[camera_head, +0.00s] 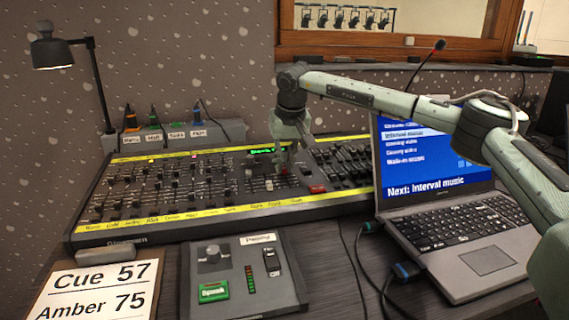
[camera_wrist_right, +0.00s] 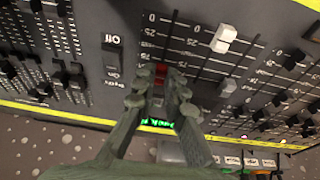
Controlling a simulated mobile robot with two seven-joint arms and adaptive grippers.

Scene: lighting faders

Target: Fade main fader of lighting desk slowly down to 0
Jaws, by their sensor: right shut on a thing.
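The lighting desk (camera_head: 215,205) is a wide grey console with yellow label strips and many faders. My right gripper (camera_head: 288,168) comes down over the desk's right-middle part. In the right wrist view, my right gripper (camera_wrist_right: 158,80) is shut on a red fader cap (camera_wrist_right: 160,69), mostly hidden between the fingertips. A slot with a scale runs from this cap to the 0 mark at the picture's top; the cap is well away from 0. White fader caps (camera_wrist_right: 224,38) stand beside it, one also visible in the head view (camera_head: 269,185). My left gripper is not in view.
An open laptop (camera_head: 445,220) stands to the right. A small panel with a green button (camera_head: 213,291) and a cue sheet (camera_head: 95,290) are in front. A lamp (camera_head: 55,50) stands at left.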

